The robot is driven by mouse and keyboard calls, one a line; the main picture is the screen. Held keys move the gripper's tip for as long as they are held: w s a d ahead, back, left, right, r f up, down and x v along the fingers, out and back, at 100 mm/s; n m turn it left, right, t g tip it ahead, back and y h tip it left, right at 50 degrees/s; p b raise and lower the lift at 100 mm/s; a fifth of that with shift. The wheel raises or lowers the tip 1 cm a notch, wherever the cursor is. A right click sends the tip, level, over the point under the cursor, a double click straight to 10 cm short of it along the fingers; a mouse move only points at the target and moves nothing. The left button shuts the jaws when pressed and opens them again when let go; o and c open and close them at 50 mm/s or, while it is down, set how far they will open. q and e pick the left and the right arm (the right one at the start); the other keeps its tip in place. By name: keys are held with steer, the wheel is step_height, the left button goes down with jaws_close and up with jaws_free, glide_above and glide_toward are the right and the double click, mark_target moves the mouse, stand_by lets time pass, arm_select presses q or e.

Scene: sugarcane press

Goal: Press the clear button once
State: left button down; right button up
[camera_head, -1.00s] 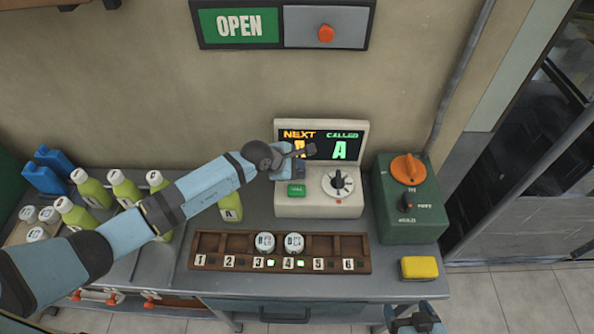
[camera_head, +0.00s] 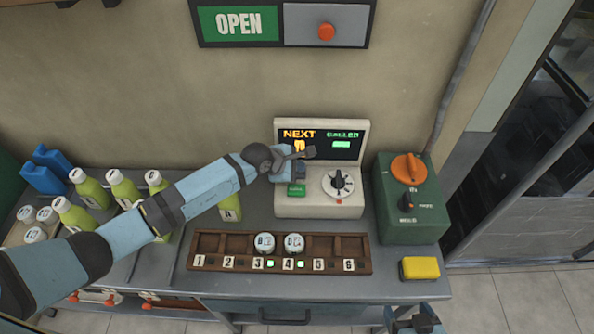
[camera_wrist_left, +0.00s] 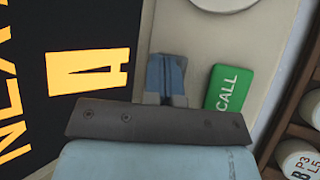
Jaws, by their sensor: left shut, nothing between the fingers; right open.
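The white console (camera_head: 305,205) stands on the counter against the wall. Its display (camera_head: 341,144) shows NEXT in orange and CALLED in green, with a green bar under CALLED. My left gripper (camera_head: 299,172) is shut and empty, its tips at the panel between the display and the green CALL button (camera_head: 296,190). In the left wrist view, the fingers (camera_wrist_left: 166,78) are beside the CALL button (camera_wrist_left: 229,88), and an orange A shows under NEXT. No label reading clear is visible; the fingers hide part of the panel. My right gripper (camera_head: 416,325) is open at the bottom edge.
A dial (camera_head: 338,182) sits right of the CALL button. A green box (camera_head: 409,205) with an orange knob stands to the right, a yellow sponge (camera_head: 419,268) in front. A wooden rack (camera_head: 210,243) with two lidded items lies before the console. Bottles (camera_head: 90,190) stand left.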

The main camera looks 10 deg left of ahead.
stand_by(0.3)
arm_select(q)
steer(key=shift+r+p, duration=0.65)
steer(key=shift+r, duration=0.25)
steer(key=shift+r, duration=0.3)
step_height(320, 180, up, 3)
steer(key=shift+r+p, duration=0.15)
steer(key=shift+p, duration=1.1)
steer(key=shift+r+p, duration=0.3)
steer(key=shift+r, duration=0.3)
